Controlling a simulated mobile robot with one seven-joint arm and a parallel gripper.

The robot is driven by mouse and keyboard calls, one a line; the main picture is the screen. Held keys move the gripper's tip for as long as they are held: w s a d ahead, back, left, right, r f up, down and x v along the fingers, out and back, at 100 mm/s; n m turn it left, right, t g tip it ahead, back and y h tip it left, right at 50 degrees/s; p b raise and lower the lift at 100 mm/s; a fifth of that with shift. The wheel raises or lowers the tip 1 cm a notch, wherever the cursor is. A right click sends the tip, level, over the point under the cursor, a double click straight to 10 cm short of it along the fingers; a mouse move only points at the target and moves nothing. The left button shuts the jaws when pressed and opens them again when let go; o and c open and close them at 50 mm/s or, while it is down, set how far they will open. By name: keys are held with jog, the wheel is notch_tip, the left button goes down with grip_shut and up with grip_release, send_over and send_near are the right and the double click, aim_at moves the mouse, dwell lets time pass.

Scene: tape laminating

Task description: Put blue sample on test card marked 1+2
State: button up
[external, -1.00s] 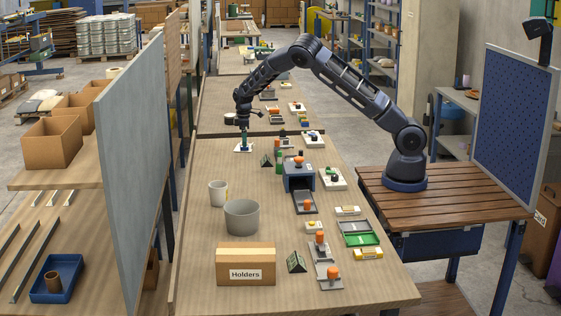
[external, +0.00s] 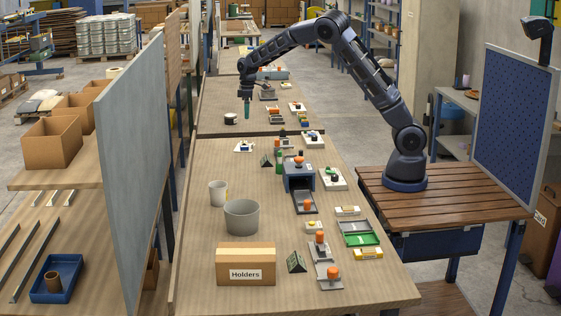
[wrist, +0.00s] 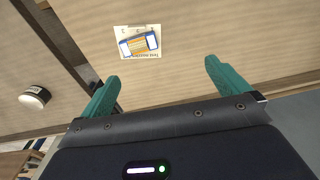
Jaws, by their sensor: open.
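The white test card (external: 236,149) lies flat on the bench, left of the row of devices. A small blue sample (external: 245,147) lies on it. In the wrist view the card (wrist: 127,29) shows small printed marks along its edges, too small to read surely. The sample (wrist: 136,44) lies across its middle, with a white part and some yellow beside it; which marks it covers I cannot tell. My gripper (external: 246,116) hangs above and beyond the card, apart from it. In the wrist view its green fingers (wrist: 161,74) are spread and empty.
A small white round item with a dark band (external: 231,119) stands on the farther bench. Devices line the right side. The bench around the card is clear.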

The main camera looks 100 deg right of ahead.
jog(key=s+a+r+t, duration=0.1)
jog(key=s+a+r, duration=0.45)
jog(key=a, duration=0.25)
jog(key=s+a+r+y, duration=0.1)
jog(key=s+a+r, duration=0.45)
jog(key=a, duration=0.35)
jog(key=s+a+r+t, duration=0.1)
jog(key=s+a+r, duration=0.3)
jog(key=a+r, duration=0.3)
jog(key=s+a+t, duration=0.1)
jog(key=s+a, duration=0.7)
jog(key=s, duration=0.4)
jog(key=s+a+f+t+h, duration=0.1)
jog(key=s+a, duration=0.8)
jog(key=s, duration=0.4)
jog(key=shift+f, duration=0.25)
